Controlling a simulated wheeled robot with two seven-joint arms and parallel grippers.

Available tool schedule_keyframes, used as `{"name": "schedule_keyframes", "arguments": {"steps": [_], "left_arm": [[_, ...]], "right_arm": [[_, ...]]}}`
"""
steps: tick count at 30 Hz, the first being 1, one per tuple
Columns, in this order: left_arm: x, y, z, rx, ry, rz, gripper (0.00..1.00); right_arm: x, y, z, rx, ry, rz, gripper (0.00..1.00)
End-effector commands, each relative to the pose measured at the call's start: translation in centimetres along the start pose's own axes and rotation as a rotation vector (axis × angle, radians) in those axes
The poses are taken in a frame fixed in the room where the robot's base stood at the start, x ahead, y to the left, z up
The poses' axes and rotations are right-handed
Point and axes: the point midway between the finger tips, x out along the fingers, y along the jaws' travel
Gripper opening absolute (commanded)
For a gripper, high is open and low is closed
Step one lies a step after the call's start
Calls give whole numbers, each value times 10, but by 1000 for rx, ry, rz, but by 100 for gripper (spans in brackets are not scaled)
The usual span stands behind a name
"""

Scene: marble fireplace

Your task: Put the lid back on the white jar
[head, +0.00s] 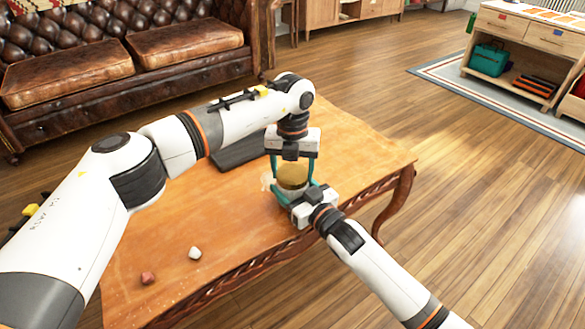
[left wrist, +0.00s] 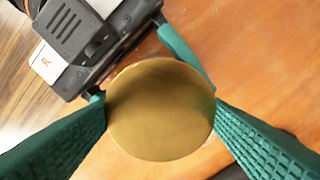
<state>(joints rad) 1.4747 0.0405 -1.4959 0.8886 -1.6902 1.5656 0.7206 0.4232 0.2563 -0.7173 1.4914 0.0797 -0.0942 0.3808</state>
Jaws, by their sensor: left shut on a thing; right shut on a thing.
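The round gold lid (head: 292,176) is between the teal fingers of my left gripper (head: 293,181), which points straight down and is shut on it. In the left wrist view the lid (left wrist: 160,110) faces the camera, flat side up, with a finger at each side. My right gripper (head: 288,192) reaches in from the lower right, low over the table. Its fingers are shut around the white jar (head: 287,190), mostly hidden below the lid. In the left wrist view, the lid covers the jar. I cannot tell whether lid and jar touch.
The orange-brown wooden table (head: 225,215) carries a dark flat object (head: 240,151) behind the jar. A reddish lump (head: 148,278) and a white lump (head: 195,253) lie at its front left. A pale small thing (head: 267,181) shows beside the fingers. The table's right end is clear.

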Motion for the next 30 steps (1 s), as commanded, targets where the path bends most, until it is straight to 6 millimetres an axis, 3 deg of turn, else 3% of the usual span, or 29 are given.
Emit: {"name": "schedule_keyframes", "arguments": {"steps": [21,27,28,30], "left_arm": [[0,0,0,1492,1,-1,39],[0,0,0,1546,2,-1,39],[0,0,0,1546,2,-1,71],[0,0,0,1545,1,-1,83]], "right_arm": [[0,0,0,0,0,0,6],[0,0,0,0,0,0,6],[0,0,0,0,0,0,6],[0,0,0,0,0,0,6]]}}
